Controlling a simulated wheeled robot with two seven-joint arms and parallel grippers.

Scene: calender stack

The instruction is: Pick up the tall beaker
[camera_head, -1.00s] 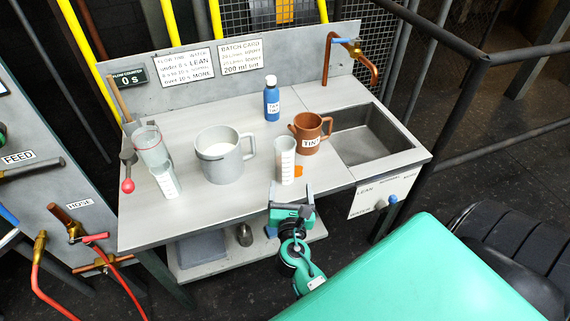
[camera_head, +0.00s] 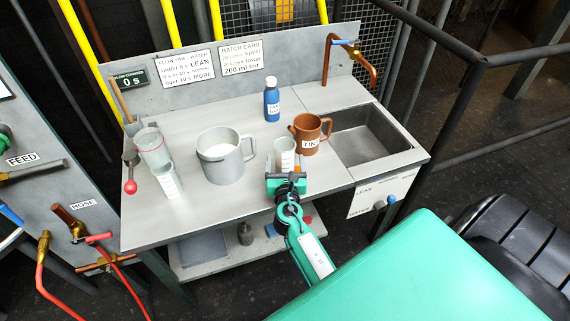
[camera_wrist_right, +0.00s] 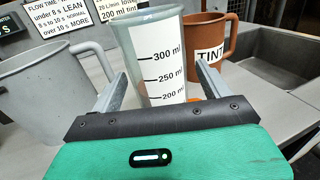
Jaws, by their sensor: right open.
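The tall beaker (camera_head: 284,154) is clear with black volume marks and stands upright on the bench, in front of the brown TINT mug (camera_head: 308,133). In the right wrist view the beaker (camera_wrist_right: 158,62) stands ahead, with marks from 200 to 300 ml. My right gripper (camera_head: 288,177) is open at the near side of the beaker. In the wrist view its two fingers (camera_wrist_right: 158,88) reach out on either side of the beaker's lower part. I cannot tell whether they touch it. The beaker's base is hidden by the gripper. My left gripper is not in view.
A large grey jug (camera_head: 222,160) stands left of the beaker. A blue bottle (camera_head: 271,103) stands behind, and a sink (camera_head: 372,142) lies to the right. An orange object (camera_head: 298,167) lies close beside the tall beaker.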

